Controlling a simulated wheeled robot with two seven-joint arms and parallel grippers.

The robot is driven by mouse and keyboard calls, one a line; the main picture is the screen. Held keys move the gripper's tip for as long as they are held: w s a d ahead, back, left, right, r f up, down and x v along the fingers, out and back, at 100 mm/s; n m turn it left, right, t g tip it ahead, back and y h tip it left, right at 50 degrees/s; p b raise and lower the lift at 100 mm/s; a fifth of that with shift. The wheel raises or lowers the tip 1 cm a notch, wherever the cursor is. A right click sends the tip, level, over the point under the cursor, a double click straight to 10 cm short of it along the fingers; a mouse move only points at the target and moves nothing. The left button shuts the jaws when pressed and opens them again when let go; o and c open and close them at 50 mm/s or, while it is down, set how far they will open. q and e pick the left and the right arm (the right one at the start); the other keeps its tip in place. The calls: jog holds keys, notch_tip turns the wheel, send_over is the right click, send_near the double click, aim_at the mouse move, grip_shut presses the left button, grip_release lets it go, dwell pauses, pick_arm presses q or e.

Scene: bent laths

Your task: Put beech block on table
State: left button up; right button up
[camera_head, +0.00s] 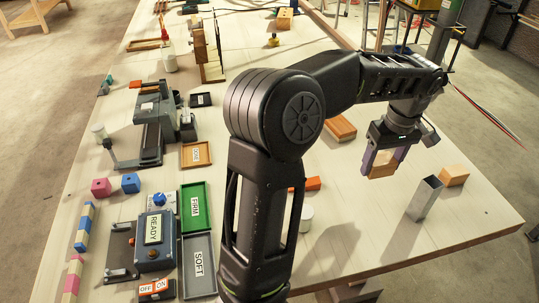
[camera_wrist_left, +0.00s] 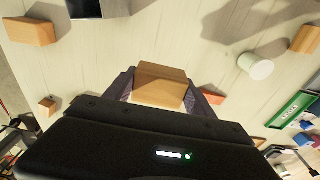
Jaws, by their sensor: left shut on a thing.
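My left gripper (camera_head: 382,162) is shut on a light wooden block, the beech block (camera_head: 382,171), over the right part of the pale table (camera_head: 350,215). In the left wrist view the block (camera_wrist_left: 160,86) sits between the two dark fingers, with the tabletop behind it. I cannot tell for certain how much gap there is between the block and the table. My left arm hides part of the table's middle. My right gripper is not in view.
A grey square tube (camera_head: 425,198) and another wooden block (camera_head: 453,176) stand close to the right of the held block. A brown block (camera_head: 341,128) lies to its left. A white cylinder (camera_head: 306,217) stands nearer. The table's front right is clear.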

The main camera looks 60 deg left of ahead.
pick_arm(q)
send_over(368, 198)
jog(key=shift+d+f+p, duration=0.2)
jog(key=shift+f+p, duration=0.15)
jog(key=shift+f, duration=2.8)
jog(key=shift+s, duration=0.1)
jog(key=shift+f, duration=1.85)
jog(key=shift+f, duration=0.25)
jog(key=o, duration=1.4)
jog(key=shift+o, duration=0.2)
jog(key=shift+r, duration=0.15)
